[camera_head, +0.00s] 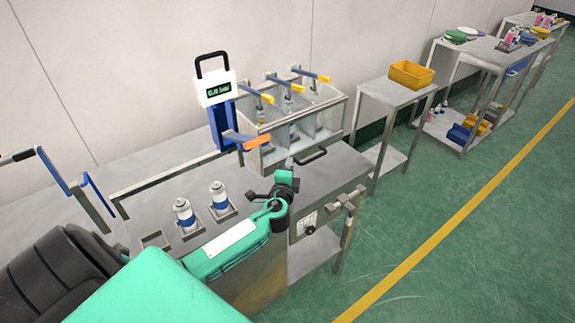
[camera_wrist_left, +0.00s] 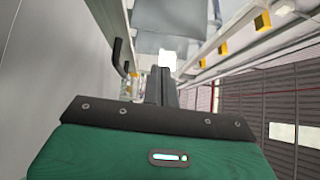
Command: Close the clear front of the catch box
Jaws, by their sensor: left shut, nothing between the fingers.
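The catch box (camera_head: 338,110) is a clear-walled box with several compartments at the far end of the grey bench. A black bar handle (camera_head: 308,158) shows low at its front, by the bench top. The clear panel itself is hard to make out, so I cannot tell its exact angle. My left gripper (camera_head: 289,163) is just left of and in front of this handle, apart from it as far as I can see. Its fingers (camera_wrist_left: 163,86) show shut and empty in the left wrist view. My right gripper is in neither view.
Two white-and-blue cans (camera_head: 184,216) (camera_head: 219,198) stand in holders on the bench. A blue post with a white display (camera_head: 214,88) rises left of the box. Levers with yellow grips (camera_head: 279,80) stand above the box. A side table with a yellow bin (camera_head: 411,74) is beyond.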

